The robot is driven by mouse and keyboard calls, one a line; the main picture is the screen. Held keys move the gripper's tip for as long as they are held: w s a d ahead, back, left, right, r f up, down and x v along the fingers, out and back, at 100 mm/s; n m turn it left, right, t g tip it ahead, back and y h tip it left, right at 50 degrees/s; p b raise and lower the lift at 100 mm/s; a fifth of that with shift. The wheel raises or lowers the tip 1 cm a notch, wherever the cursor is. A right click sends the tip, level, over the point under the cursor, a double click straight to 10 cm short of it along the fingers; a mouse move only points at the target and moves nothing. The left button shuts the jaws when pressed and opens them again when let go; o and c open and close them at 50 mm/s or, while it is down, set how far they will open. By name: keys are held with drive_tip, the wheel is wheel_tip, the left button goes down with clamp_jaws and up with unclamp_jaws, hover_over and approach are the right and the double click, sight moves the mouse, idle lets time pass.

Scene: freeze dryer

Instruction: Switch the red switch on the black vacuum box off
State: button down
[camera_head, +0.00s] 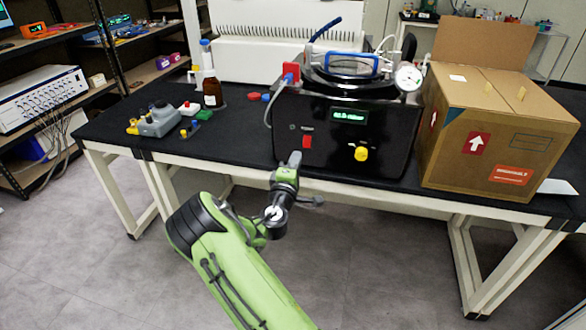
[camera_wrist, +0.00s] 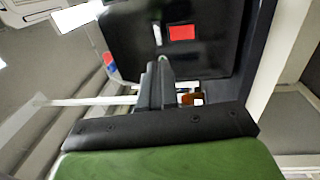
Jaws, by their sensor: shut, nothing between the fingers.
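The black vacuum box (camera_head: 335,150) stands on the black-topped table, with a lit green display (camera_head: 349,116) on its front. The red switch (camera_head: 307,142) is low on the left of that front; it also shows in the wrist view (camera_wrist: 182,33). A yellow knob (camera_head: 361,153) is to its right. My gripper (camera_head: 295,160) is shut and empty, just in front of and below the red switch. In the wrist view my fingers (camera_wrist: 163,68) point toward the box's front, a little off the switch. I cannot tell the exact gap. Whether the switch is on or off is not clear.
A cardboard box (camera_head: 480,140) stands close to the right of the vacuum box. A pressure gauge (camera_head: 408,78) and hoses are on top. A brown bottle (camera_head: 212,92) and a grey device (camera_head: 158,119) are at the left. The table's front edge runs below my gripper.

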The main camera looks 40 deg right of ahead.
drive_tip(key=shift+r+v, duration=0.2)
drive_tip(key=shift+v, duration=0.6)
drive_tip(key=shift+r+v, duration=0.2)
drive_tip(key=shift+v, duration=0.65)
